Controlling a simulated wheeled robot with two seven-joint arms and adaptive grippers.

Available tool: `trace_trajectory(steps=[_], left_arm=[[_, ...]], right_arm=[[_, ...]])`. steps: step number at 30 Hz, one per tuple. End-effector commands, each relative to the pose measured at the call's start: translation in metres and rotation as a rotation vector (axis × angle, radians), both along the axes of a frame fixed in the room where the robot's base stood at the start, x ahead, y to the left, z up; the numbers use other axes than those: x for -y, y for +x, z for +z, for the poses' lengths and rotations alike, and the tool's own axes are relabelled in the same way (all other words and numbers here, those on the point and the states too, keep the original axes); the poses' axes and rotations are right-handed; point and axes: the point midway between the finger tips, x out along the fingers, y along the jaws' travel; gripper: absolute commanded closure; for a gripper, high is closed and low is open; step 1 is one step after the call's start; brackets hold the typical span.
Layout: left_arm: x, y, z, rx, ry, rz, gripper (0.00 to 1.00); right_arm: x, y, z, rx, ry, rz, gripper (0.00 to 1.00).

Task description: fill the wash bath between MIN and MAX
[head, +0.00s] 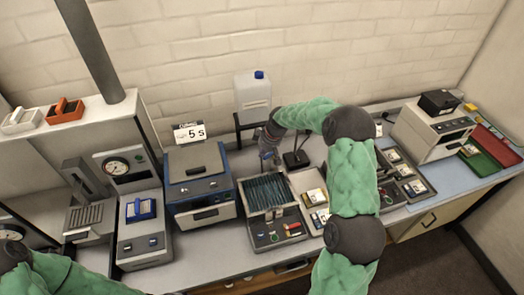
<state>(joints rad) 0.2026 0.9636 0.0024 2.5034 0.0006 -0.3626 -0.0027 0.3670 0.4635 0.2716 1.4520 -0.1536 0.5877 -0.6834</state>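A white jug (253,97) with a blue cap stands raised on a dark stand against the back wall. My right gripper (269,156) reaches down just in front of and below the jug, by a small bluish-grey part that may be a tap. Its fingers are too small and dark to show whether they are open or shut. Below it is a grey unit with a dark teal ribbed basin (266,190), which may be the wash bath. No MIN or MAX marks or liquid level can be read. My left arm shows only at the lower left corner; its gripper is out of view.
A blue and white box unit (200,187) under a "5 S" sign (189,132) stands left of the basin. A gauge unit (127,166) is further left. Small trays stand right of the basin, partly behind my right arm. A white machine (432,131) is at the far right.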

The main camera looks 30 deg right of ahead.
Motion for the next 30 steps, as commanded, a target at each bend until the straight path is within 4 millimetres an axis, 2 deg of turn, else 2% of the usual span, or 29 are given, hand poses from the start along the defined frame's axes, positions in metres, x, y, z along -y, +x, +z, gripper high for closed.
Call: trace_trajectory(steps=[18,26,30], left_arm=[[0.000,0.000,-0.047,0.000,0.000,0.000,0.52],[0.000,0.000,-0.057,0.000,0.000,0.000,0.52],[0.000,0.000,-0.056,0.000,0.000,0.000,0.52]], right_arm=[[0.006,-0.027,-0.003,0.001,-0.001,0.583,1.00],[0.011,-0.035,-0.003,0.000,-0.001,0.797,1.00],[0.011,-0.036,-0.001,0.000,0.000,0.810,1.00]])
